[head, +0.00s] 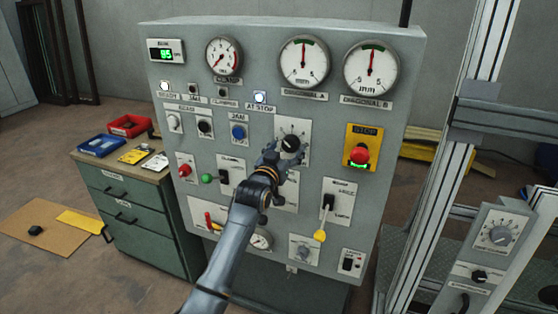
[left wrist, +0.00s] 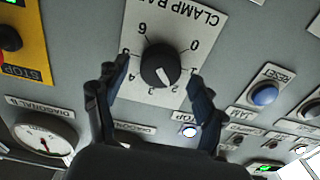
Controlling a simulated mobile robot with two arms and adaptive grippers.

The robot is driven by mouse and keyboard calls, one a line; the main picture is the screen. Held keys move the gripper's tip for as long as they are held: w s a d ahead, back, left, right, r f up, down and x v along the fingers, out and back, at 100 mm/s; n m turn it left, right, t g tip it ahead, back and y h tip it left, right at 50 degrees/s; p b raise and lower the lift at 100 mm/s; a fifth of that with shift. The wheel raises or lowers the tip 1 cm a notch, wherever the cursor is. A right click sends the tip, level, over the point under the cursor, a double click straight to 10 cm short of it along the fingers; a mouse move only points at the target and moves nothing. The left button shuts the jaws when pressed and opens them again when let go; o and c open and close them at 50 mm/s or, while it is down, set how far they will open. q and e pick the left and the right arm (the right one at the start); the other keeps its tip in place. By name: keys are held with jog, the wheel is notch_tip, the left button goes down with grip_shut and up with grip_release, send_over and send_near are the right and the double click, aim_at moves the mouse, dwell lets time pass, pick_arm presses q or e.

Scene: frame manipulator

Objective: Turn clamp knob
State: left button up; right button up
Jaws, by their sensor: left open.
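The clamp knob (head: 290,143) is a black round knob on a white plate with a number scale, in the middle of the grey control panel (head: 330,120). In the left wrist view the knob (left wrist: 160,66) sits beneath part of a label reading "CLAMP BA", with a white pointer line on its face. My left gripper (head: 279,157) is open just in front of the panel, at the knob's lower left in the head view. In the left wrist view its two fingers lie on either side of the knob, with visible gaps. I cannot tell the depth. My right gripper is not in view.
A red stop button (head: 360,155) on a yellow plate is to the right. A blue button (head: 238,132) and a lever with a yellow tip (head: 320,236) are nearby. A metal frame (head: 450,150) stands at right. A green cabinet (head: 140,215) stands at left.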

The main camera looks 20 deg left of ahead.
pick_arm(q)
jog(key=s, duration=1.1)
jog(key=shift+a, duration=0.2)
